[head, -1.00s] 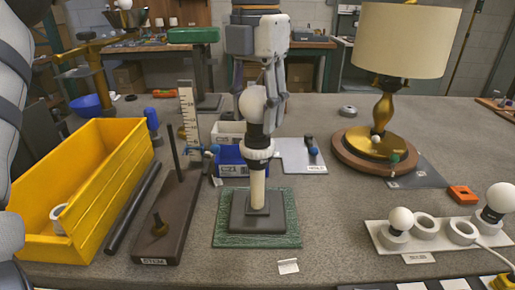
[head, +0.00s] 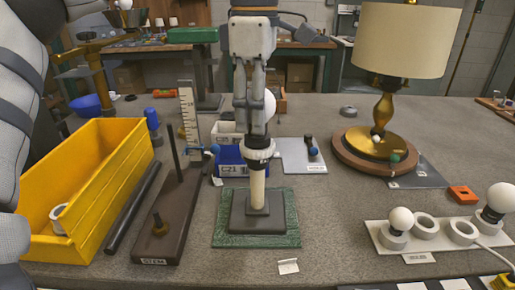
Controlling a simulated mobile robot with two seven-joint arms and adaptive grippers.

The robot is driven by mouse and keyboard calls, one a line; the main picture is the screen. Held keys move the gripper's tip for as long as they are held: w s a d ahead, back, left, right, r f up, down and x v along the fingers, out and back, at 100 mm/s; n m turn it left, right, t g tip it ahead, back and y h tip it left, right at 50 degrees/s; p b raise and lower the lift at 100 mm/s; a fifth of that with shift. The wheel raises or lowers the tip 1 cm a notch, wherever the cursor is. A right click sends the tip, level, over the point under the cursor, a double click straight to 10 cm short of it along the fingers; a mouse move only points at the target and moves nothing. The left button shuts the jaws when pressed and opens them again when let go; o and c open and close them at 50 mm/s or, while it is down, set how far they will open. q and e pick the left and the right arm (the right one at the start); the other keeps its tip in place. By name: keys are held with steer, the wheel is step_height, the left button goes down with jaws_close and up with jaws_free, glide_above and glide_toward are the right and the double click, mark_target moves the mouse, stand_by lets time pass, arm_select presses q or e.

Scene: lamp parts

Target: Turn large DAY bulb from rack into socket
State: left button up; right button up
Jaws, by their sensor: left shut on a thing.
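The socket tops a cream post (head: 257,185) on a dark square base over a green mat (head: 285,240). My left gripper (head: 255,118) points down, its fingers shut on the bulb from the near side. How deep the bulb sits is hidden. The white rack (head: 378,240) at the lower right has a small bulb (head: 401,219), a larger bulb (head: 500,198) and two empty rings between them. My right gripper is not in view.
A yellow bin (head: 85,190) and a dark stem stand (head: 170,220) are left of the post. A blue bin (head: 229,160) is close behind it. A lamp with a cream shade (head: 408,38) stands at the back right. The table between mat and rack is mostly clear.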

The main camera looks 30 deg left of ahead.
arm_select(q)
steer(key=shift+f, duration=0.1)
steer(key=m, duration=0.6)
steer(key=shift+w+m, duration=0.1)
steer(key=shift+m, duration=0.3)
steer(key=shift+m, duration=0.7)
steer(key=o, duration=1)
